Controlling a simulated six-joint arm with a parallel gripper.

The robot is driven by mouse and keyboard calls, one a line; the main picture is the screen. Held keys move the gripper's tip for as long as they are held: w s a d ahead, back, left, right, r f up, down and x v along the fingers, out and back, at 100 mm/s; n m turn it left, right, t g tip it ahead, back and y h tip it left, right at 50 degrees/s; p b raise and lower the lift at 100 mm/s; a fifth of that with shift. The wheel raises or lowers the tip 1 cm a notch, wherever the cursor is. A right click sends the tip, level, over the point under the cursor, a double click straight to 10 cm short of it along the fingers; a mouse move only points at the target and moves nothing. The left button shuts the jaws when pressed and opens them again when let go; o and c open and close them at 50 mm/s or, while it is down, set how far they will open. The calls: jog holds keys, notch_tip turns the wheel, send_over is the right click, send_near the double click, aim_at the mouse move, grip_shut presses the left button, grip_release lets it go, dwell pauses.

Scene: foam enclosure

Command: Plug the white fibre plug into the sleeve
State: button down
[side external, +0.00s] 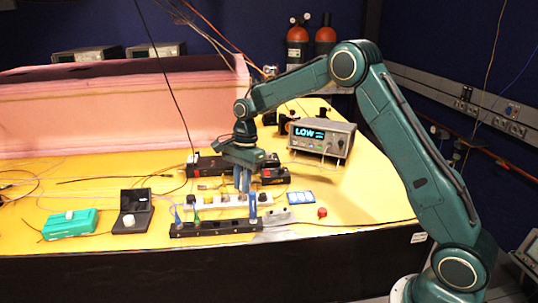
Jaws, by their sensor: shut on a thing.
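My gripper (242,190) points down over the middle of the yellow bench, with its blue fingers close together. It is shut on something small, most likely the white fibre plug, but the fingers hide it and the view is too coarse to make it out. Below and in front of the fingers is a black rail (215,229) with blue and green upright parts. A white strip (228,201) with several fittings lies just behind it. I cannot tell which fitting is the sleeve, or whether the held thing touches anything.
A green box (70,225) and an open black case (132,210) stand at left. An instrument reading LOW (321,137) stands behind right. A blue-and-white card (299,197) and red knob (321,212) lie right of the rail. Thin cables cross the yellow bench (362,192), clear at right.

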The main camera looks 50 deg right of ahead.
jog(key=c, duration=1.3)
grip_release()
jog(key=shift+f, duration=0.1)
jog(key=shift+d+r, duration=0.35)
jog(key=shift+r, duration=1.9)
jog(key=shift+d+r, duration=0.35)
jog(key=shift+r, duration=1.9)
jog(key=shift+d+r, duration=0.35)
jog(key=shift+r, duration=1.9)
jog(key=shift+r, duration=0.1)
